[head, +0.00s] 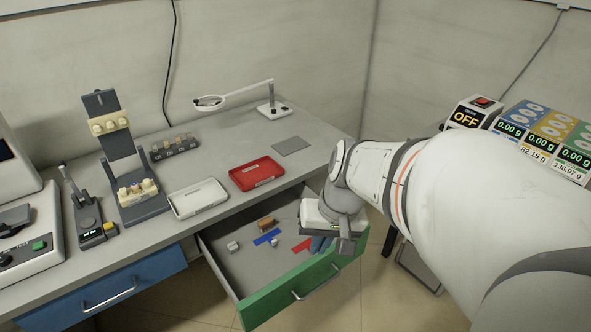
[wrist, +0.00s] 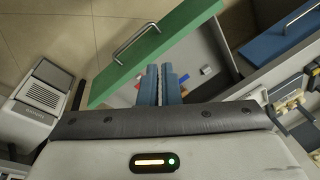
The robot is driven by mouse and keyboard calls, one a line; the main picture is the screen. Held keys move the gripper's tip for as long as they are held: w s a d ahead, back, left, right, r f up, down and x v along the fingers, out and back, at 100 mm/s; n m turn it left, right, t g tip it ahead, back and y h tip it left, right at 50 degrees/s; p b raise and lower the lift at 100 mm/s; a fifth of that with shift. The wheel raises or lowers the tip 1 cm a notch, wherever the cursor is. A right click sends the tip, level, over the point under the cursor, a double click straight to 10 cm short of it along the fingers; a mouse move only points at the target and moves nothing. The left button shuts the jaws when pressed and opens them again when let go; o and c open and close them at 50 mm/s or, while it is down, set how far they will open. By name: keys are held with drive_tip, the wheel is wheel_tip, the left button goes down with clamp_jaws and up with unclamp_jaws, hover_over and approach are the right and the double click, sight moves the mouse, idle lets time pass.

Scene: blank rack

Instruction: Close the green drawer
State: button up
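The green drawer (head: 285,297) is pulled out from under the grey desk, its green front and metal handle (head: 316,283) facing the front right. Small items lie inside it. My gripper (head: 321,244) is over the right part of the drawer, behind the green front, pointing down. In the wrist view, the green front (wrist: 178,30) and its handle (wrist: 137,43) lie beyond the fingers. The two blue fingers (wrist: 161,83) are close together with only a thin gap and hold nothing visible. Whether they touch the drawer cannot be told.
Blue (head: 267,237) and red (head: 302,245) pieces lie in the drawer. The blue drawer (head: 112,288) at left is shut. A white tray (head: 198,197) and a red tray (head: 256,172) sit on the desk (head: 235,215). Scales (head: 535,143) stand at right. Floor before the green drawer is clear.

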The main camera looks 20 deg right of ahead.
drive_tip(key=w+d+f+m+b, duration=0.1)
drive_tip(key=d+f, duration=0.1)
drive_tip(key=w+d+f+m+t+y+b, duration=0.1)
drive_tip(key=d+f+b, duration=0.1)
drive_tip(key=f, duration=0.1)
drive_tip(key=d+f+m+y+b, duration=0.1)
drive_tip(key=d+f+m, duration=0.1)
drive_tip(key=d, duration=0.1)
drive_tip(key=shift+w+d+f, duration=0.1)
drive_tip(key=shift+w+f, duration=0.3)
clamp_jaws()
drive_tip(key=s+d+f+m+t+b, duration=0.1)
drive_tip(key=d+f+m+t+b, duration=0.3)
drive_tip(key=d, duration=0.6)
drive_tip(key=s+d+f+m+t+b, duration=0.1)
drive_tip(key=d+f+m+t+b, duration=0.2)
drive_tip(key=d+f, duration=0.5)
drive_tip(key=b, duration=0.2)
approach(363, 245)
drive_tip(key=shift+m+g+h, duration=0.3)
drive_tip(key=shift+g+h, duration=0.1)
drive_tip(key=x, duration=0.5)
drive_tip(key=shift+s+a, duration=0.1)
drive_tip(key=shift+a, duration=0.15)
drive_tip(key=shift+w+a, duration=0.15)
drive_tip(key=shift+w, duration=0.45)
drive_tip(key=shift+w, duration=0.1)
